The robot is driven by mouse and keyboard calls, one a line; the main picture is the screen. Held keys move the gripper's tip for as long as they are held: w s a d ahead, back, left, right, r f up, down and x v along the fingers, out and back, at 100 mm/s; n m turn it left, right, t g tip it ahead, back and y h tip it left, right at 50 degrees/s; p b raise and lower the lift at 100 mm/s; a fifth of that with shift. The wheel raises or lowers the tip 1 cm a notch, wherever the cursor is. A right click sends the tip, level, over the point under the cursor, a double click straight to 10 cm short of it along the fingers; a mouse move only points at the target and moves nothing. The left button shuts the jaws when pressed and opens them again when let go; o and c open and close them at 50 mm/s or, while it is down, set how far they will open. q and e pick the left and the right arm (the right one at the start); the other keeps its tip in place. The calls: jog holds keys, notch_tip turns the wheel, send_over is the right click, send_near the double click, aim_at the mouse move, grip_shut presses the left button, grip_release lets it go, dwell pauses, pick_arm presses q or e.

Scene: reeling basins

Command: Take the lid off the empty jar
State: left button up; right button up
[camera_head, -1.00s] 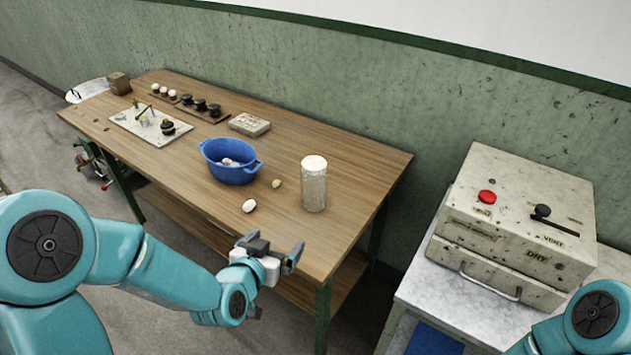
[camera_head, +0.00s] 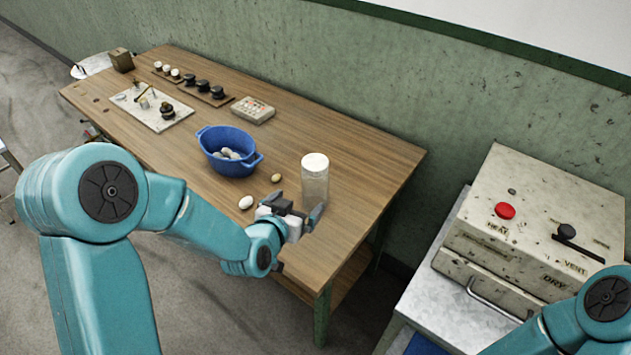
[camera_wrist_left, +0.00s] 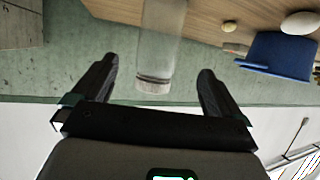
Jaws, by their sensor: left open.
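The clear jar (camera_head: 314,188) stands upright on the wooden table with its white lid (camera_head: 315,162) on top. In the left wrist view the jar (camera_wrist_left: 161,45) appears upside down, its lid end (camera_wrist_left: 154,84) lying between and beyond my finger tips. My left gripper (camera_head: 300,215) is open and empty, just in front of the jar at the table's front edge. I cannot tell whether a finger touches the jar. The right gripper is out of view; only part of my right arm shows at the lower right.
A blue basin (camera_head: 227,163) with pale cocoons stands left of the jar. A white cocoon (camera_head: 246,203) and a tan one (camera_head: 276,178) lie beside it. A grey box with a red button (camera_head: 505,211) stands at right. The table (camera_head: 370,165) is clear right of the jar.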

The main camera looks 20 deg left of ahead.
aim_at(310, 191)
pick_arm(q)
jog(key=p+x, duration=0.1)
jog(key=x, duration=0.4)
jog(key=shift+w+d+f, duration=0.15)
jog(key=shift+w+f, duration=0.05)
jog(key=shift+w, duration=0.4)
jog(key=p+x, duration=0.2)
jog(key=x, duration=0.3)
jog(key=shift+w+f, duration=0.15)
jog(key=shift+w, duration=0.1)
jog(key=c, duration=1.1)
